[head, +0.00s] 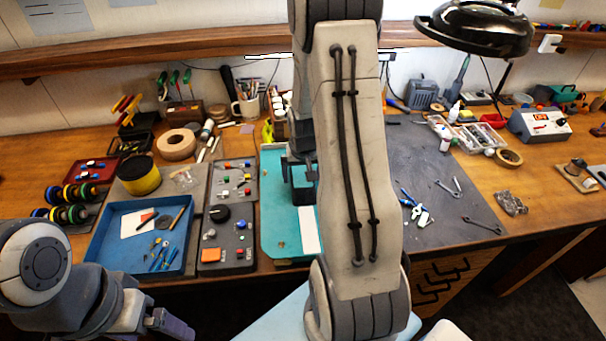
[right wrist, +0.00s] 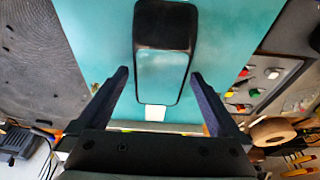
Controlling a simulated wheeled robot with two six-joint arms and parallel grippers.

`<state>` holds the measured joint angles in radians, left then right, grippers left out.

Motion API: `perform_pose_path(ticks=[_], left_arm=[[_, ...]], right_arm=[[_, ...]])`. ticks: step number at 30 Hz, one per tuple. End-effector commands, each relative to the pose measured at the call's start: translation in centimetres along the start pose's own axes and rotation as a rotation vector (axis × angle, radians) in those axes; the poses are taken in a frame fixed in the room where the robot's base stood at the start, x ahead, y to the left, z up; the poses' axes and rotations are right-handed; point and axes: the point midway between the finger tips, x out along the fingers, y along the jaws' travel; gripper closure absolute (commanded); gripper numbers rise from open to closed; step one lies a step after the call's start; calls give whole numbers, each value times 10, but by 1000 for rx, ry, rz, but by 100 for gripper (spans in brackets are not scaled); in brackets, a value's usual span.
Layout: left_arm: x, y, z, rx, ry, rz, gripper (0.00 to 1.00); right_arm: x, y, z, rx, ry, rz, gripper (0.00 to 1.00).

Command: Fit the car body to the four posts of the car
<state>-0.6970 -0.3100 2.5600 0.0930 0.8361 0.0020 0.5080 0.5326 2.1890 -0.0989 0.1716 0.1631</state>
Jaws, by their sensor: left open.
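My right gripper (right wrist: 160,75) is open, its two dark fingers spread wide over a teal mat (right wrist: 95,35). Beyond and between the fingers lies a rounded, dark-rimmed thing (right wrist: 165,72) with a pale teal face. It may be the car body or part of the car; I cannot tell. No finger visibly touches it. In the head view my right gripper (head: 303,185) points down over the teal mat (head: 278,235), mostly hidden by my right arm. No posts can be made out. My left gripper (head: 172,322) is open and empty at the bottom left, off the bench's front edge.
A blue tray (head: 105,250) with small tools and a dark parts board (head: 215,258) lie left of the mat. A grey mat (head: 440,165) with pliers and wrenches (head: 415,207) lies to the right. A magnifier lamp (head: 478,28) hangs at the upper right.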

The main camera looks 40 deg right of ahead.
Motion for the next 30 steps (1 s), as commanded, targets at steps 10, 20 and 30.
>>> perform_pose_path(ticks=[10, 20, 30], left_arm=[[6, 0, 0, 0, 0, 0, 7], [13, -1, 1, 1, 0, 0, 7], [14, -1, 1, 1, 0, 0, 7]], right_arm=[[-34, 0, -2, 0, 8, 0, 0], [-91, 0, 0, 0, 5, -1, 0], [-105, 0, 1, 0, -1, 0, 0]])
